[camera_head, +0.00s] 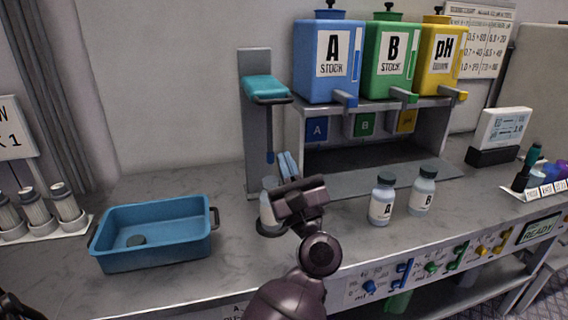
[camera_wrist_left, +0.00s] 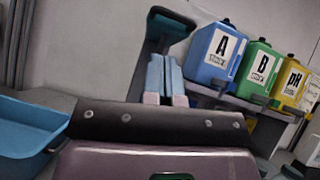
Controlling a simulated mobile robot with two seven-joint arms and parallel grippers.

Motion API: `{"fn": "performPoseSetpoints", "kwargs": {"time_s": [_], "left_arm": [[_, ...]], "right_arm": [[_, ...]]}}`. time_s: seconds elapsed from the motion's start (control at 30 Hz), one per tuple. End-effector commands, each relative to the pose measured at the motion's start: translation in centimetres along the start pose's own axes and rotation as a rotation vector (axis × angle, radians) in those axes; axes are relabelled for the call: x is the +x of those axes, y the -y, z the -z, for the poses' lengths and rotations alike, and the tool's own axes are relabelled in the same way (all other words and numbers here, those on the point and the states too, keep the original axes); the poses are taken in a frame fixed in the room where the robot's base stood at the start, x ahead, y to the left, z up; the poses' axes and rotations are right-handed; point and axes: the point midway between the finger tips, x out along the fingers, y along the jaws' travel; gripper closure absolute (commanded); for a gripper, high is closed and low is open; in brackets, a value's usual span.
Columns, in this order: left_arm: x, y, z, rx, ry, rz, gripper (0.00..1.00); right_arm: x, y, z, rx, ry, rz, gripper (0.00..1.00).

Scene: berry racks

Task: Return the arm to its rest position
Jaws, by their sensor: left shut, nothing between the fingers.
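My left gripper (camera_head: 287,165) is in the middle of the head view, raised above the grey counter (camera_head: 340,215). Its light blue fingers are together with nothing between them; they also show shut in the left wrist view (camera_wrist_left: 165,76). It is in front of a grey stand with a teal head (camera_head: 265,88). A pale container (camera_head: 267,205) at the foot of the stand is partly hidden behind my wrist; I cannot tell whether they touch. My right gripper is not in view.
A blue tub (camera_head: 150,255) sits left of my arm. Bottle A (camera_head: 381,205) and bottle B (camera_head: 422,195) stand upright to the right. Behind them a shelf (camera_head: 375,180) carries blue (camera_head: 327,85), green (camera_head: 385,82) and yellow (camera_head: 437,80) tanks. Counter between tub and stand is clear.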

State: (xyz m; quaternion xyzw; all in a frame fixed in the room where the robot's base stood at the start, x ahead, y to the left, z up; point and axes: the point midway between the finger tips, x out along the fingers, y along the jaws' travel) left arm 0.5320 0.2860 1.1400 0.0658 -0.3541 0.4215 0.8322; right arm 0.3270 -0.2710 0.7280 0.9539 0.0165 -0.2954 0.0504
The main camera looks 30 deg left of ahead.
Motion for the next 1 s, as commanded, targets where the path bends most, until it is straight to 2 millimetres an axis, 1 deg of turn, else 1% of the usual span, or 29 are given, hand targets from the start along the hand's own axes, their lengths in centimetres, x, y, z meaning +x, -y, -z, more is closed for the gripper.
{"fn": "performPoseSetpoints", "kwargs": {"time_s": [0.4,0.47,0.57,0.67,0.77,0.83,0.93,0.97,1.0], "left_arm": [[0.0,0.0,0.0,0.011,-0.001,0.0,1.0],[0.0,0.0,0.0,0.039,-0.001,0.003,1.0],[0.0,0.8,-0.1,0.148,0.009,0.048,1.0],[-0.2,2.5,-0.7,0.356,0.069,0.144,1.0],[-0.9,4.8,-1.4,0.614,0.173,0.257,1.0],[-1.6,6.4,-1.6,0.807,0.267,0.336,1.0],[-3.8,7.9,-0.5,1.116,0.415,0.461,1.0],[-4.6,8.1,0.1,1.212,0.464,0.5,1.0],[-5.9,8.4,1.1,1.344,0.534,0.558,1.0]], "right_arm": [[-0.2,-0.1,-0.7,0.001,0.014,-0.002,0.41],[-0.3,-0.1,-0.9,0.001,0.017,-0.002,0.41],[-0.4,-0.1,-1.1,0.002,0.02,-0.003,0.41],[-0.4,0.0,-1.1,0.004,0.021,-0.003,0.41],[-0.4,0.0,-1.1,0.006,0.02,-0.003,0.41],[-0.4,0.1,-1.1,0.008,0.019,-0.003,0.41],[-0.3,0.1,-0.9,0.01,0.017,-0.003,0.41],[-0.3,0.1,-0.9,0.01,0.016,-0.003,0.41],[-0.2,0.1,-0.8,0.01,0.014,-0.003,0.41]]}}
